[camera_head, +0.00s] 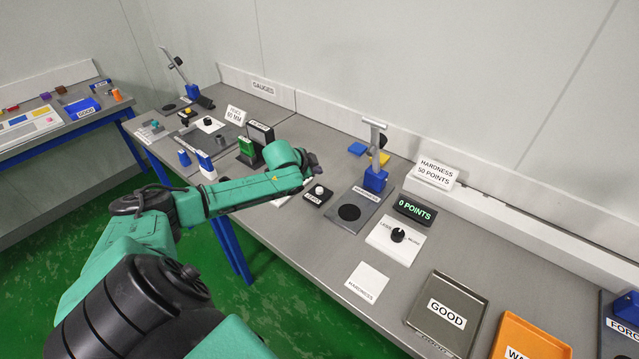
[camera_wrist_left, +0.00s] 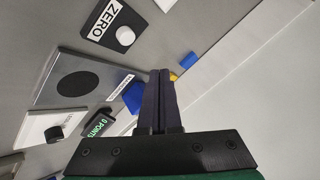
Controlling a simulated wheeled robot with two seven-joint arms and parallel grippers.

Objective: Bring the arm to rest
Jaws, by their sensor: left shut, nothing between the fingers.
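My left arm reaches in from the left in the head view, over the grey bench. My left gripper (camera_head: 314,170) is at its end, above the bench near the ZERO block (camera_head: 318,193). In the left wrist view the fingers of my left gripper (camera_wrist_left: 160,75) are together, with nothing between them. The ZERO block with its white knob also shows in the left wrist view (camera_wrist_left: 108,30), apart from the fingers. My right gripper is in neither view.
A hardness stand (camera_head: 373,178) with a blue base and upright post is right of the gripper. Beyond it are a "0 POINTS" display (camera_head: 414,208), a black dial (camera_head: 398,235), a GOOD tray (camera_head: 474,292) and an orange tray (camera_head: 545,338). A wall runs behind the bench.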

